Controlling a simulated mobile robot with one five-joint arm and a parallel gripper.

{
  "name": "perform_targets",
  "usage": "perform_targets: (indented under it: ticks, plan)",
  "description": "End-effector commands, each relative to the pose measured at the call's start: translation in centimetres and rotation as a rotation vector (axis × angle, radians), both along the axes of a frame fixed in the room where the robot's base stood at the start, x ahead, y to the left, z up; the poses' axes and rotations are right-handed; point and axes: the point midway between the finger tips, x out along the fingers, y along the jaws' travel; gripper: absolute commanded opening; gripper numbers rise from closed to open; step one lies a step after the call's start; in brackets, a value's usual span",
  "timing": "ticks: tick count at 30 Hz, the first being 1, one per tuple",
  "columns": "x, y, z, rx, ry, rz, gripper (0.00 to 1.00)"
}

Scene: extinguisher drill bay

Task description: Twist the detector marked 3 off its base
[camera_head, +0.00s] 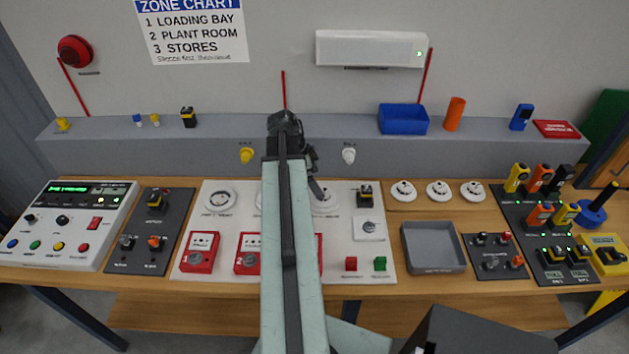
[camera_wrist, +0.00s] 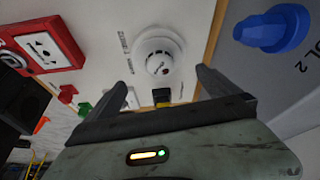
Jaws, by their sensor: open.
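The detector in the stores position (camera_head: 327,205) is a white round unit at the right end of the white panel's top row. My arm partly covers it in the head view. In the wrist view the detector (camera_wrist: 158,52) sits on its wider white base, ahead of and between my jaws. Its number cannot be read. My gripper (camera_wrist: 163,84) is open and empty, with its two dark fingers apart. The detector appears beyond the fingertips, with no contact visible. In the head view my gripper (camera_head: 315,182) is just above it.
A grey tray (camera_head: 462,268) is empty.

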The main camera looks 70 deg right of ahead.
Motion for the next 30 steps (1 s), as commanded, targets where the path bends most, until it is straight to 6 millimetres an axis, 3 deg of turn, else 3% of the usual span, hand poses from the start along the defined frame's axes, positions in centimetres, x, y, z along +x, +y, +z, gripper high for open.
perform_targets:
  ticks: [13, 23, 26, 30]
  plan:
    - [-2.0, -1.2, -6.7, 0.001, 0.000, 0.003, 1.00]
    - [-2.4, -1.4, -7.0, 0.001, 0.000, 0.005, 1.00]
    - [-2.4, -1.4, -7.0, 0.001, 0.000, 0.005, 0.78]
    - [-2.4, -1.4, -7.0, 0.001, 0.000, 0.005, 0.39]
